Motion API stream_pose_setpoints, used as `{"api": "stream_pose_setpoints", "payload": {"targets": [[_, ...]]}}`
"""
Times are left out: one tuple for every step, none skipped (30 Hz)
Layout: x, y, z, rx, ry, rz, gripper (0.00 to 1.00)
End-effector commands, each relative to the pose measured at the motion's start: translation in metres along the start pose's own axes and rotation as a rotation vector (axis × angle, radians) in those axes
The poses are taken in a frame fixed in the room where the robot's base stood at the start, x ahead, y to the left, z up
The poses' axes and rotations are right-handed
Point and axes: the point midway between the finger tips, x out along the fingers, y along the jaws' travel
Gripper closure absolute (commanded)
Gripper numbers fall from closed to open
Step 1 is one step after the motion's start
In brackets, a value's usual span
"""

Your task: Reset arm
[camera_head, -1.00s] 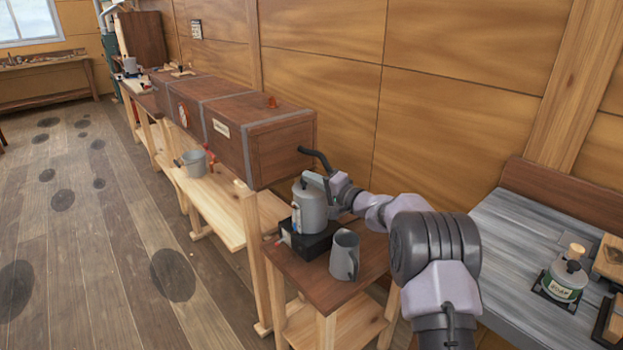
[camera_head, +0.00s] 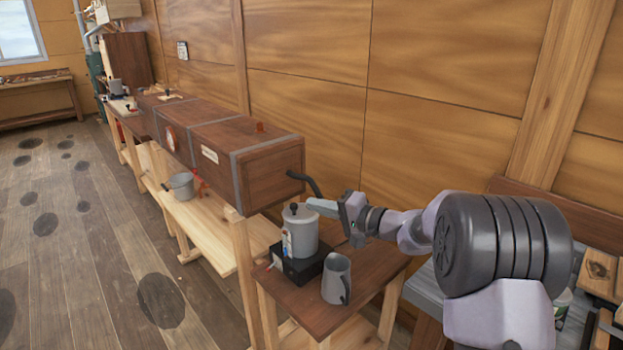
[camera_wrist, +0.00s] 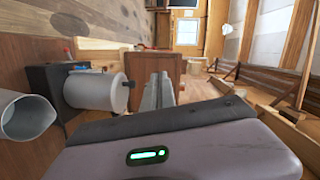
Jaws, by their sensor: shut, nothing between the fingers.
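My gripper (camera_head: 318,205) is shut and empty. In the head view its fingers point left, close to the lidded grey pot (camera_head: 300,236); I cannot tell the exact gap. In the wrist view the closed fingers (camera_wrist: 158,90) point toward the end of the dark wooden box (camera_wrist: 180,72), and the pot (camera_wrist: 100,90) lies to their left, apart from them. The pot has a dark knob on its lid and stands on a black base (camera_head: 290,262) on a small wooden table (camera_head: 320,308).
A grey mug (camera_head: 336,280) stands on the small table beside the base. The long brown box (camera_head: 250,165) on wooden trestles runs away to the left, with a black pipe (camera_head: 311,182) at its near end. A bucket (camera_head: 183,187) sits on the lower shelf. Floor at left is open.

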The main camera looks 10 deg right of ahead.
Motion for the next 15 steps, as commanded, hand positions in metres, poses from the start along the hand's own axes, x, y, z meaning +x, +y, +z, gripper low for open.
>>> {"api": "stream_pose_setpoints", "payload": {"targets": [[-0.007,-0.03,0.034,-0.013,-0.077,0.048,1.0],[-0.016,-0.044,0.061,-0.011,-0.133,0.099,1.0],[-0.032,-0.06,0.099,-0.016,-0.203,0.179,1.0],[-0.047,-0.068,0.127,-0.023,-0.246,0.246,1.0],[-0.065,-0.074,0.154,-0.035,-0.282,0.317,1.0],[-0.091,-0.077,0.188,-0.055,-0.313,0.416,1.0],[-0.114,-0.077,0.211,-0.074,-0.326,0.492,1.0],[-0.136,-0.075,0.232,-0.095,-0.328,0.566,1.0],[-0.166,-0.069,0.253,-0.127,-0.316,0.659,1.0],[-0.187,-0.063,0.266,-0.154,-0.298,0.72,1.0],[-0.207,-0.056,0.276,-0.177,-0.275,0.776,1.0],[-0.229,-0.048,0.286,-0.209,-0.241,0.837,1.0],[-0.244,-0.043,0.29,-0.231,-0.213,0.873,1.0],[-0.256,-0.037,0.294,-0.25,-0.187,0.904,1.0],[-0.269,-0.032,0.297,-0.272,-0.156,0.934,1.0]]}}
